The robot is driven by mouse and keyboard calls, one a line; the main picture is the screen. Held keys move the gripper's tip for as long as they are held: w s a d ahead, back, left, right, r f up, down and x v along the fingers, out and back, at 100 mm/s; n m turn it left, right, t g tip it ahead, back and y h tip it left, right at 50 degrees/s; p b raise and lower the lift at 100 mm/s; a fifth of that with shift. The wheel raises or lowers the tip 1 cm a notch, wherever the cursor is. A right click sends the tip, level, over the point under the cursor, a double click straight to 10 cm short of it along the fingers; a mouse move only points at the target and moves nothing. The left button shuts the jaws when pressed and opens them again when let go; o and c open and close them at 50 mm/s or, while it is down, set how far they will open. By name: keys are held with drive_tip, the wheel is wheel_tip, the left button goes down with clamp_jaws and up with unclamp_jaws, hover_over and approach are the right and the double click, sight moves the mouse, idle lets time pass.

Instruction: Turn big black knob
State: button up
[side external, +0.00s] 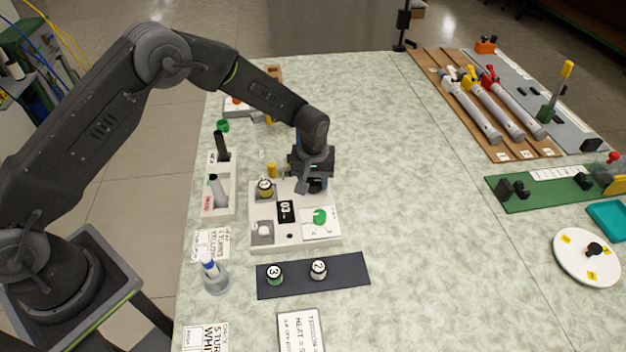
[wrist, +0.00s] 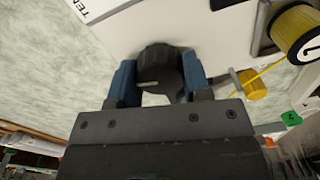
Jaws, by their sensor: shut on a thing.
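The big black knob (wrist: 158,72) is in the wrist view, on a white panel, with a light pointer line on its face. My gripper (wrist: 160,82) has its two blue fingers on either side of the knob and is shut on it. In the side external view, my gripper (side external: 316,184) points down at the far right corner of the white panel box (side external: 262,214). There the knob is mostly hidden by my gripper.
The panel also bears a yellow-sided knob (side external: 265,188), a black "03" display (side external: 286,211) and a green knob (side external: 320,216). A dark mat (side external: 340,273) with two numbered round pieces lies in front. A tray (side external: 233,190) stands left.

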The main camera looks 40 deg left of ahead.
sight(313, 180)
idle(0.3)
drive_tip(key=o, duration=0.9)
wheel_tip(313, 180, up, 14)
drive_tip(key=shift+f, duration=0.1)
